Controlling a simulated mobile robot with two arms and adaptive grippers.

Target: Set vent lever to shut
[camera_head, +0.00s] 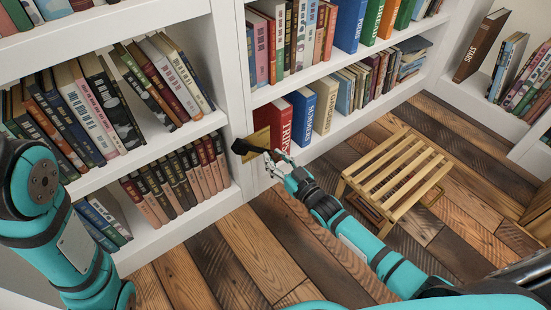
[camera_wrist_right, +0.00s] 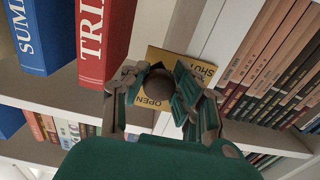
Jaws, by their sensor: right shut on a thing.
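The vent lever has a dark handle (camera_head: 247,147) on a yellow plate (camera_head: 262,138), fixed to the white upright between two bookcases. In the right wrist view the plate (camera_wrist_right: 208,70) reads OPEN and SHUT. The handle's dark rounded end (camera_wrist_right: 160,84) is between the fingers, close to the OPEN word; part of the plate is hidden. My right gripper (camera_head: 270,158) is at the lever, and in its wrist view (camera_wrist_right: 158,82) it is shut on the handle. My left arm shows at the left of the head view, but its gripper is out of sight.
Red TRIPS book (camera_head: 272,122) and blue book (camera_head: 300,116) stand on the shelf just beside the lever. Brown books (camera_head: 205,165) fill the shelf to its left. A slatted wooden stool (camera_head: 398,172) stands on the plank floor, right of the right arm.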

